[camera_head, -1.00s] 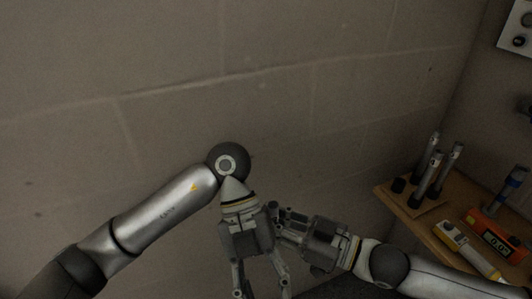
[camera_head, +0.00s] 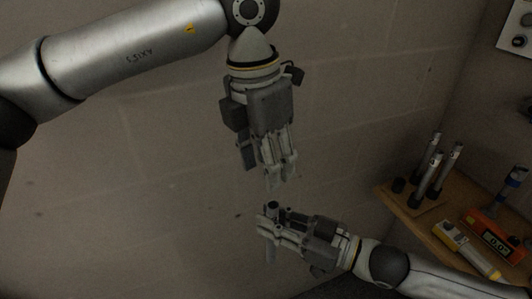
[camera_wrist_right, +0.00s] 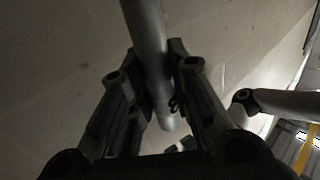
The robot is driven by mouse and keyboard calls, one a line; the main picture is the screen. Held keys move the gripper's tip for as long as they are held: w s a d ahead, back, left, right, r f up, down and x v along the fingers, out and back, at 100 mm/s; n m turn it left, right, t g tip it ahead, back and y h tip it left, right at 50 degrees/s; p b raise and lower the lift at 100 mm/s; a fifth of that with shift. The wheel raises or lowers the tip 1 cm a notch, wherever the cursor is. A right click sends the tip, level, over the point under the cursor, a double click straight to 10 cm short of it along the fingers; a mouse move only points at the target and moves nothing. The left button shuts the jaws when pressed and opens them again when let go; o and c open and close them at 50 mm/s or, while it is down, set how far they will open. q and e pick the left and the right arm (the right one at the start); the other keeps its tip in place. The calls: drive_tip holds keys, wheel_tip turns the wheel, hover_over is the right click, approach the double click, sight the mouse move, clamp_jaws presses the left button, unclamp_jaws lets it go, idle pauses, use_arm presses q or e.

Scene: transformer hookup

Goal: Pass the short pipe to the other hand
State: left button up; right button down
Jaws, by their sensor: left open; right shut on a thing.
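The short pipe (camera_head: 270,251) is a grey tube standing roughly upright in the jaws of my right gripper (camera_head: 268,231). Its dark upper end shows above the fingers and its lower part hangs below them. In the right wrist view the pipe (camera_wrist_right: 147,40) runs between the two fingers of my right gripper (camera_wrist_right: 158,85), which is shut on it. My left gripper (camera_head: 273,183) is open and empty, pointing down. It is above the pipe's top end in the head view, with a small gap between them.
A wooden shelf (camera_head: 399,208) at the right holds several upright metal tubes (camera_head: 432,170), an orange meter (camera_head: 487,232) and a yellow-and-white device (camera_head: 465,247). A plain block wall (camera_head: 120,190) lies behind. The space left of the grippers is clear.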

sight(272, 205)
use_arm(q)
drive_tip(key=f, duration=0.7)
drive_tip(key=w+d+f, duration=0.1)
drive_tip(key=f, duration=0.3)
drive_tip(key=shift+w+f, duration=0.1)
clamp_jaws()
use_arm(e)
drive_tip(key=c, duration=1.3)
unclamp_jaws()
drive_tip(key=shift+o, duration=0.2)
